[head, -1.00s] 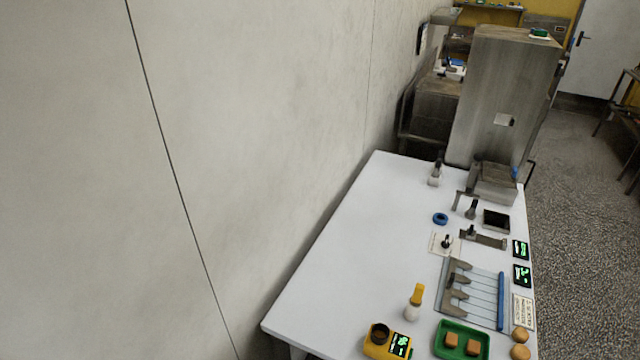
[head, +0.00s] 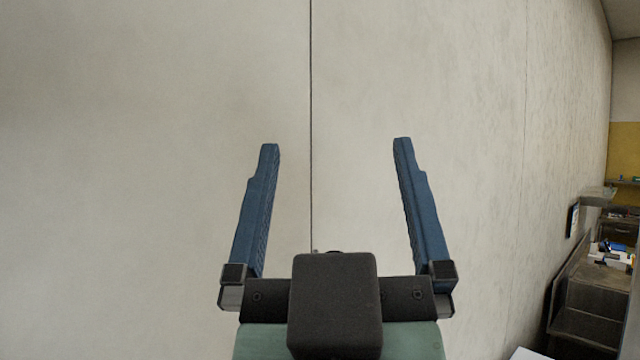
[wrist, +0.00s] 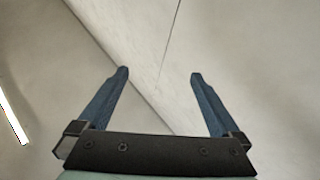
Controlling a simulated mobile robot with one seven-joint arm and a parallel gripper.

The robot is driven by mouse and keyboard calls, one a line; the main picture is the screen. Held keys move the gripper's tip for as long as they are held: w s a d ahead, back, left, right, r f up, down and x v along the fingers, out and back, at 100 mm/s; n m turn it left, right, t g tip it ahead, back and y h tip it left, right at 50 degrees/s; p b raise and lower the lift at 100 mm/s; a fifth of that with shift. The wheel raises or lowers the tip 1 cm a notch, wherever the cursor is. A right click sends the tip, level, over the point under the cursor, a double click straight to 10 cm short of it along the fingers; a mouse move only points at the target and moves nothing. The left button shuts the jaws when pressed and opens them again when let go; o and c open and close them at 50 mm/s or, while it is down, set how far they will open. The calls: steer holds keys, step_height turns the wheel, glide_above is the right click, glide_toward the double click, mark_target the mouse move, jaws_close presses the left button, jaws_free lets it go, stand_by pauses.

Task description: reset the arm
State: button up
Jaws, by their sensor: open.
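My gripper (head: 335,145) stands upright in the lower middle of the head view, in front of a bare wall. Its two blue fingers are wide apart with nothing between them. In the wrist view my gripper (wrist: 160,76) also shows open and empty, its fingertips against a background of pale surfaces. No finger visibly touches anything.
A plain pale wall (head: 150,120) with a vertical seam fills most of the head view. At the right edge stand metal cabinets (head: 592,310) with small items on top. A small white corner (head: 530,354) shows at the bottom edge.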

steer(key=s+r, duration=0.1)
steer(key=s+a+r+t, duration=0.1)
steer(key=shift+s+a+r+y, duration=0.1)
steer(key=shift+s+r+y, duration=0.2)
steer(key=shift+r, duration=0.05)
steer(key=shift+f, duration=0.1)
